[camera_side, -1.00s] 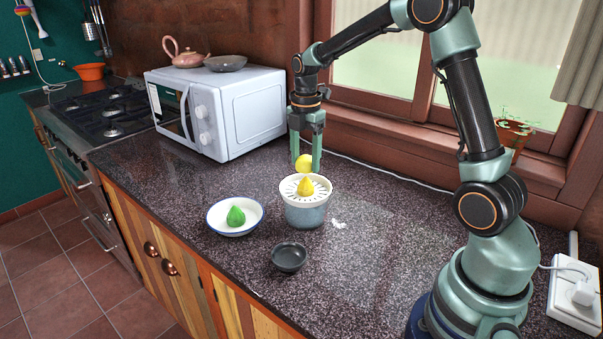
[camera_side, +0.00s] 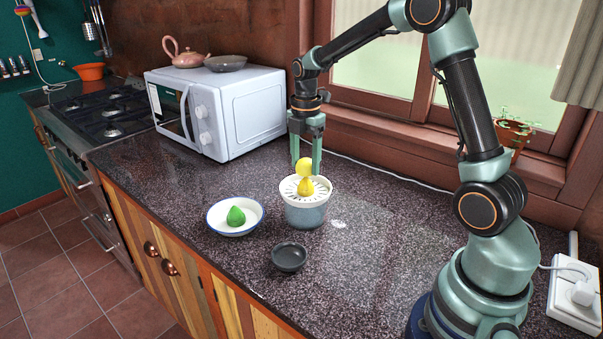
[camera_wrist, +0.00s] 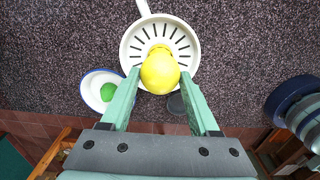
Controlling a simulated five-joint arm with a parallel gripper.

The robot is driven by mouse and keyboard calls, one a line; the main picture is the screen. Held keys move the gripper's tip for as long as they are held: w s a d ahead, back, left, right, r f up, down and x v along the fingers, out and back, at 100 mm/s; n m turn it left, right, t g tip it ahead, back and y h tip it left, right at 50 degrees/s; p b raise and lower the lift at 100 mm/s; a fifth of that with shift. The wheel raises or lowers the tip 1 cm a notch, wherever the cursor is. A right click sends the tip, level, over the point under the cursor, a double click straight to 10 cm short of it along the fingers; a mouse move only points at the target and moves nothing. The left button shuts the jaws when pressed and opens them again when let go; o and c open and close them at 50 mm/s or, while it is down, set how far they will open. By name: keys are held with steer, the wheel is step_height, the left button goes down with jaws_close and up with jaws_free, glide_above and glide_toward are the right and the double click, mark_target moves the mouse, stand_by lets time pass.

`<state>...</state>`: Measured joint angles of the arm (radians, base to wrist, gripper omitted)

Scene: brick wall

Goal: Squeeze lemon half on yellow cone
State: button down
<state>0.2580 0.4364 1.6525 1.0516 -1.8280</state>
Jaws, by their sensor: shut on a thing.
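My gripper (camera_side: 305,160) points down over the juicer and is shut on a yellow lemon half (camera_side: 303,167), which also shows between the fingers in the wrist view (camera_wrist: 160,74). The lemon half is directly above the yellow cone (camera_side: 306,186), at or very near its tip; I cannot tell whether they touch. The cone stands in the middle of a white slotted strainer (camera_side: 324,186) on a grey-blue juicer bowl (camera_side: 305,214). In the wrist view the lemon half hides most of the cone.
A white blue-rimmed plate (camera_side: 216,222) with a green fruit piece (camera_side: 236,215) stands left of the juicer. A small dark bowl (camera_side: 289,257) is in front. A white microwave (camera_side: 225,110) stands behind left. The counter right of the juicer is mostly clear.

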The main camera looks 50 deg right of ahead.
steer(key=shift+f, duration=0.85)
stand_by(2.7)
steer(key=m, duration=0.3)
steer(key=shift+f+n, duration=0.25)
steer(key=shift+n, duration=1.25)
steer(key=n, duration=0.3)
steer(key=shift+s, duration=0.15)
steer(key=shift+r, duration=0.1)
steer(key=shift+m, duration=1.5)
